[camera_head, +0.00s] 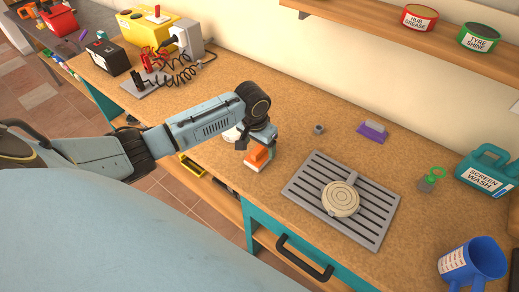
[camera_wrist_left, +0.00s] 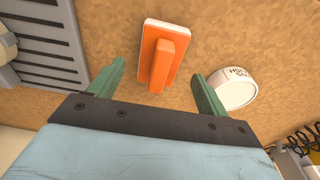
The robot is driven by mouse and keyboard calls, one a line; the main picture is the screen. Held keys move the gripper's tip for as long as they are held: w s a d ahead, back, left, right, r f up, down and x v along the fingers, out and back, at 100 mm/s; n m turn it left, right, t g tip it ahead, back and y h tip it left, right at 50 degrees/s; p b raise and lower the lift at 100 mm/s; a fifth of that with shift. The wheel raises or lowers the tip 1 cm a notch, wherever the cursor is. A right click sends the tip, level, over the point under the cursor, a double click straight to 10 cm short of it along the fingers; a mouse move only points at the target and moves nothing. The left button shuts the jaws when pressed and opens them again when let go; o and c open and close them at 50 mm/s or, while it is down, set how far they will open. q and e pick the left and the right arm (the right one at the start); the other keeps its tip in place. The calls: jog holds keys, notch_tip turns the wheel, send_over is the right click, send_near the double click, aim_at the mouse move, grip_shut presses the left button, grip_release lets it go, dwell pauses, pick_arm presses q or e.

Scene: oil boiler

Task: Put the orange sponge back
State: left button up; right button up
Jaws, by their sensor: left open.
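The orange sponge (camera_head: 257,157) has a white base layer and a raised orange grip, and lies on the brown workbench (camera_head: 300,120). It also shows in the left wrist view (camera_wrist_left: 155,57), lying flat just beyond the fingertips. My left gripper (camera_head: 261,142) is above the sponge in the head view, partly covering it. In the left wrist view its green fingers (camera_wrist_left: 158,80) are open and apart, with the sponge's orange grip between them and nothing held. My right gripper is not in view.
A white round tin (camera_wrist_left: 235,88) stands close beside the right finger in the left wrist view. A grey slatted rack (camera_head: 312,196) with a round beige item (camera_head: 341,198) lies to the right. A purple scraper (camera_head: 372,132), screen wash jug (camera_head: 484,171) and blue jug (camera_head: 474,264) stand farther right.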

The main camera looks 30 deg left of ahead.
aim_at(257, 151)
pick_arm(q)
notch_tip(257, 151, up, 8)
jog(key=s, duration=0.1)
jog(key=shift+p, duration=0.35)
